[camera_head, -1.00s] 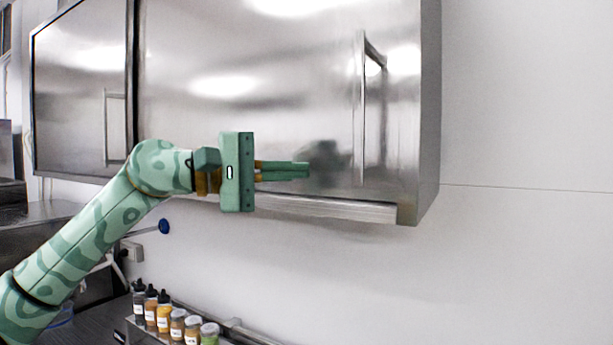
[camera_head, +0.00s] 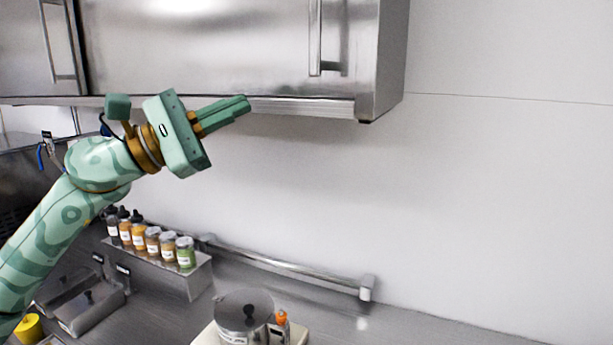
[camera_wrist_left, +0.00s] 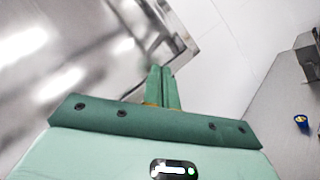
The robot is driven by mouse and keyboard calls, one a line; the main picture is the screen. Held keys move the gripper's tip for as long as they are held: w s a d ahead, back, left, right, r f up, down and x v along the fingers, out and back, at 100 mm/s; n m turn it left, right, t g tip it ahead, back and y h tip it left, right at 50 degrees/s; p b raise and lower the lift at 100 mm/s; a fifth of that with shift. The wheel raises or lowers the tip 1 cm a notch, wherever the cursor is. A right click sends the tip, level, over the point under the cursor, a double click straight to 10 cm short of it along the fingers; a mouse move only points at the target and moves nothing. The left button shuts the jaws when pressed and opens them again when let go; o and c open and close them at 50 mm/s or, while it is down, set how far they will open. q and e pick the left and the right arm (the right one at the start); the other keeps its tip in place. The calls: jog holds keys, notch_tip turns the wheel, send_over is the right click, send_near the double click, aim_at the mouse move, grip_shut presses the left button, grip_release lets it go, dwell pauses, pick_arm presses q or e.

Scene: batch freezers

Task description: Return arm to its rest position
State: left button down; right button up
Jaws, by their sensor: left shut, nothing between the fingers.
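My left gripper (camera_head: 243,103) is raised in the head view, in front of the lower edge of the steel wall cabinet (camera_head: 225,45). Its fingers are together and empty, pointing right and slightly up. They also show closed in the left wrist view (camera_wrist_left: 162,75), with the cabinet's steel front to their left. My left arm (camera_head: 60,215) comes in from the lower left, bent at the wrist. The cabinet door with the vertical handle (camera_head: 316,40) looks shut. My right gripper is not in view.
Below stand a rack of several spice jars and bottles (camera_head: 152,240), a lidded steel pot (camera_head: 244,312), an orange-capped bottle (camera_head: 282,326) and lidded trays (camera_head: 90,308). A steel rail (camera_head: 290,269) runs along the wall. The wall space right of the gripper is clear.

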pick_arm(q)
jog(key=s+a+f+m+t+y, duration=0.2)
jog(key=a+f+m+t+y, duration=0.15)
jog(key=f+m+y, duration=0.7)
jog(key=s+a+f+m+t+y, duration=0.25)
jog(key=a+f+m+y, duration=0.35)
jog(key=f, duration=0.8)
jog(key=s+a+f+m+t+y, duration=0.2)
jog(key=a+f+m+y, duration=0.2)
jog(key=f+m+y, duration=0.5)
jog(key=s+a+f+n+g, duration=0.2)
jog(key=s+f+n+g, duration=0.15)
jog(key=s+f, duration=0.55)
jog(key=s+a+f+n+g, duration=0.25)
jog(key=s+f+g, duration=0.25)
jog(key=s+f, duration=0.35)
jog(key=s+d+f+n+g+h+b, duration=0.1)
jog(key=s+d+f+g+h+b, duration=0.15)
jog(key=f, duration=1.35)
jog(key=s+d+f+g+h+b, duration=0.1)
jog(key=s+d+f+b, duration=0.15)
jog(key=f, duration=1.35)
jog(key=s+f+n+g+h+b, duration=0.1)
jog(key=s+f+n+g+b, duration=0.2)
jog(key=s+f, duration=1.7)
jog(key=shift+s+a+f+b, duration=0.15)
jog(key=shift+s+f+b, duration=0.25)
jog(key=shift+b, duration=0.8)
